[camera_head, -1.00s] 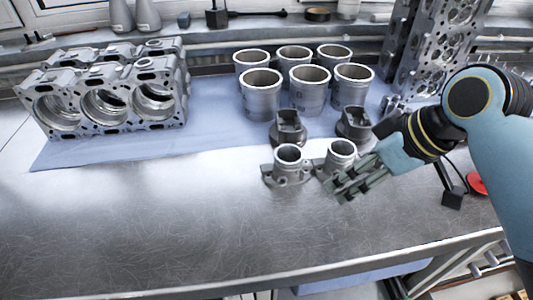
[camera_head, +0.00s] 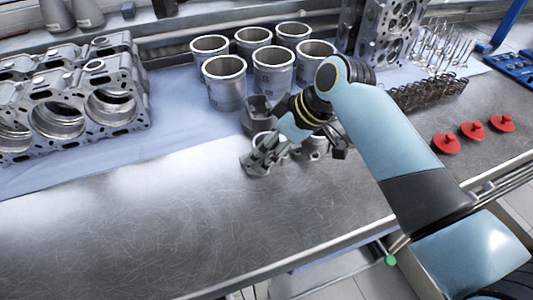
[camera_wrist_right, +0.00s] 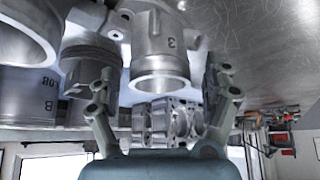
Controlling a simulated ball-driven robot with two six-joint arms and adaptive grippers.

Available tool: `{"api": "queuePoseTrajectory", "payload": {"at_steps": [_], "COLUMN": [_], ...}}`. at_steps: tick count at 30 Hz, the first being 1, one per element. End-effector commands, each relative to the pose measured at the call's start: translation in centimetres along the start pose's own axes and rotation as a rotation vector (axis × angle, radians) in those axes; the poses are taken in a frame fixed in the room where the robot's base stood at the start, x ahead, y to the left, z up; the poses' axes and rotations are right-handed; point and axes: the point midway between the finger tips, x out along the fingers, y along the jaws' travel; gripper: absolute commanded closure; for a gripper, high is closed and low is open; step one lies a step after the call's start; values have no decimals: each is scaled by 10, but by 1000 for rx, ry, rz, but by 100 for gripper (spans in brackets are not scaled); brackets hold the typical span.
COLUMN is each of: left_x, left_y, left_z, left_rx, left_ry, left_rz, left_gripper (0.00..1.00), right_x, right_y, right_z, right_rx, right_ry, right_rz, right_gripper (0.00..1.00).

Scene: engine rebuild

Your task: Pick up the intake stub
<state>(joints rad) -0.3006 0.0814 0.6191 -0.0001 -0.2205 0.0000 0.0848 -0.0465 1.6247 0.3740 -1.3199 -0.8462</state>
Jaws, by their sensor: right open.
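An intake stub, a short grey metal pipe on a flange marked 3 (camera_wrist_right: 160,45), stands between the fingers of my right gripper in the right wrist view. My right gripper (camera_head: 257,158) is open, its fingers on either side of the stub; I cannot tell whether they touch it. It also shows in the right wrist view (camera_wrist_right: 160,85). In the head view the gripper hides much of this stub. A second stub (camera_head: 316,145) stands just right of it, partly behind my arm. My left gripper is not in view.
Several cylinder liners (camera_head: 224,84) stand behind on the blue cloth. A dark grey part (camera_head: 256,112) stands close behind the gripper. An engine block (camera_head: 75,95) is at left, a cylinder head (camera_head: 385,30) at back right, a red part (camera_head: 446,143) at right. The front bench is clear.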

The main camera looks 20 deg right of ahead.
Motion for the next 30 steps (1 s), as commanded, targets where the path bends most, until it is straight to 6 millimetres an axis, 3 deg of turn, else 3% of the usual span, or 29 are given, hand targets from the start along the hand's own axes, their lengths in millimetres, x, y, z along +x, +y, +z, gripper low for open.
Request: {"api": "queuePoseTrajectory", "payload": {"at_steps": [9, 26, 30], "left_x": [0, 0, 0], "left_y": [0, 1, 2], "left_z": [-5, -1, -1], "left_rx": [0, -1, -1], "left_ry": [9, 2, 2], "left_rz": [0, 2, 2], "left_gripper": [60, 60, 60], "right_x": [8, 8, 8], "right_y": [0, 0, 0], "right_z": [0, 0, 0], "right_rx": [-1, -1, -1], "right_ry": [1, 0, 2], "right_rz": [1, 1, 2], "right_gripper": [16, 90, 90]}}
